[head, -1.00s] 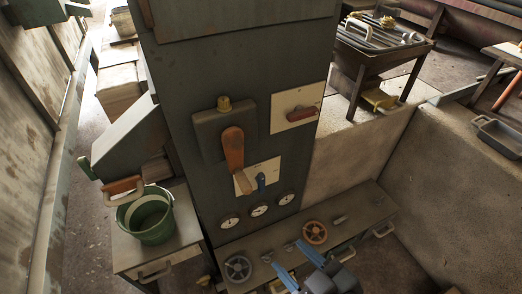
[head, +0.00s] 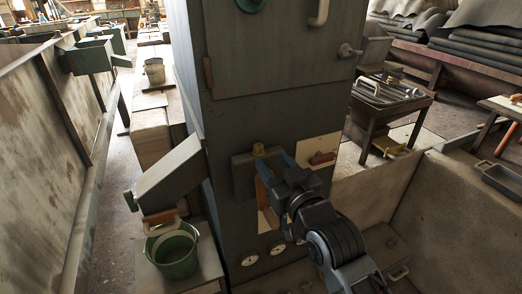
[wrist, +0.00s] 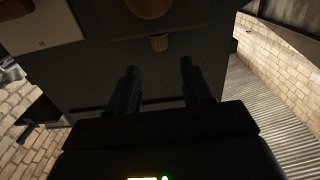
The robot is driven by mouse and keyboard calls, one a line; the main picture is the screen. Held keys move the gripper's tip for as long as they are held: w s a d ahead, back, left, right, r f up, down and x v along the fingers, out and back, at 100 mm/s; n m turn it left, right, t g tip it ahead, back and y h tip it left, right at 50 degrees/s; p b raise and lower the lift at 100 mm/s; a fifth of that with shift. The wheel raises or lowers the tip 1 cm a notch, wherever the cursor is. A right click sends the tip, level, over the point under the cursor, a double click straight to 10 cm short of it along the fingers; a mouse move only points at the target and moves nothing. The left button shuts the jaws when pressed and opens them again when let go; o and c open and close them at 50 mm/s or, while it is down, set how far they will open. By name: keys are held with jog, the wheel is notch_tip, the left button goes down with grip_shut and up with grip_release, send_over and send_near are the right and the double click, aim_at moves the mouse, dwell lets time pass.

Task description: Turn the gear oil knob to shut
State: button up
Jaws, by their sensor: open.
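No readable label tells me which control is the gear oil knob. An orange lever (head: 262,192) on the box is partly hidden by my arm; its rounded end shows in the wrist view (wrist: 150,7). My gripper (head: 271,163) is in front of the box, its two fingers (wrist: 158,70) apart with nothing between them. I cannot tell whether they touch the box.
A red handle on a cream plate (head: 320,157) is right of my gripper. White gauges (head: 250,260) sit low on the cabinet. A green bucket (head: 175,254) stands on a cabinet at left. A table with metal parts (head: 395,92) stands at the back right.

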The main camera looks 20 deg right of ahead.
aim_at(261, 147)
jog(key=w, duration=0.6)
jog(key=shift+w+a, duration=0.1)
jog(key=shift+w, duration=0.2)
jog(key=shift+c, duration=0.3)
grip_shut()
